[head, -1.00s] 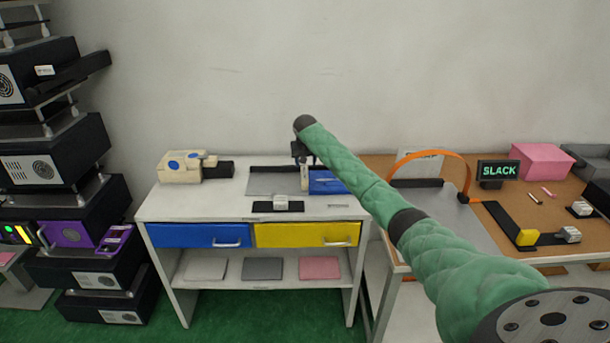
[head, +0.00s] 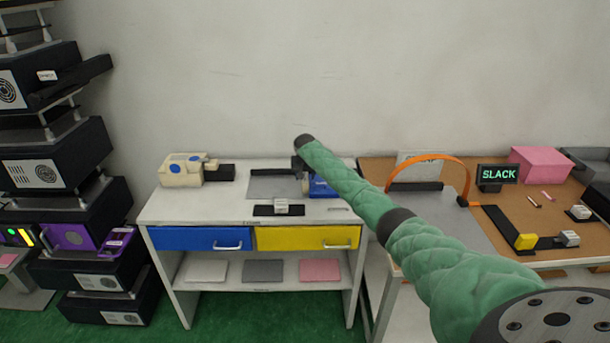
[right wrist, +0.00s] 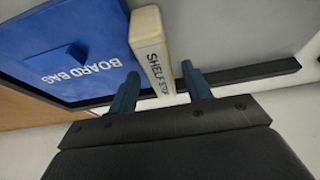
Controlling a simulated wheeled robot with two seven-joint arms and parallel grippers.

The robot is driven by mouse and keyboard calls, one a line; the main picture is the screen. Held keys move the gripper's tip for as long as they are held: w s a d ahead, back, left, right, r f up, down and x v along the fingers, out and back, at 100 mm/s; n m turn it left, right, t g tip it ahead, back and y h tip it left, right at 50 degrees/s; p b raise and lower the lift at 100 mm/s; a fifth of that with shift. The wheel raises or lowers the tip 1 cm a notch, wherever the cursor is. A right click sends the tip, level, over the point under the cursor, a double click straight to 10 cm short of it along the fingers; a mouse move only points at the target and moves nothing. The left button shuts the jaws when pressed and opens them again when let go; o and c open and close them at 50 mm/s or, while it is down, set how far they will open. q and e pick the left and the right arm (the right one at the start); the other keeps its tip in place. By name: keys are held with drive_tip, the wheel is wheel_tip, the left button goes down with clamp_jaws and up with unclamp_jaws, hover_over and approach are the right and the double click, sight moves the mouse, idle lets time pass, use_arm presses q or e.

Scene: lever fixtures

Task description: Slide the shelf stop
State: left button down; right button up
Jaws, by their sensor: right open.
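The shelf stop (right wrist: 149,38) is a cream bar lettered SHELF STOP, seen in the right wrist view. My right gripper (right wrist: 160,72) is open, with one blue finger on each side of the near part of the bar. Gaps show between the fingers and the bar, and I cannot tell if either touches. In the head view my right gripper (head: 303,176) is low over the back of the white table, partly hidden by my own arm, and the stop is hardly visible there. My left gripper is out of view.
A blue board bag (right wrist: 75,50) lies beside the stop, on a grey panel with a dark rail (right wrist: 250,73). The white table (head: 190,208) also holds a cream box (head: 180,172) and a small grey block (head: 281,206). A brown table (head: 560,205) stands to the right.

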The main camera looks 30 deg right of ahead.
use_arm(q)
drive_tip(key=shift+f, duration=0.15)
use_arm(e)
drive_tip(key=shift+f, duration=0.2)
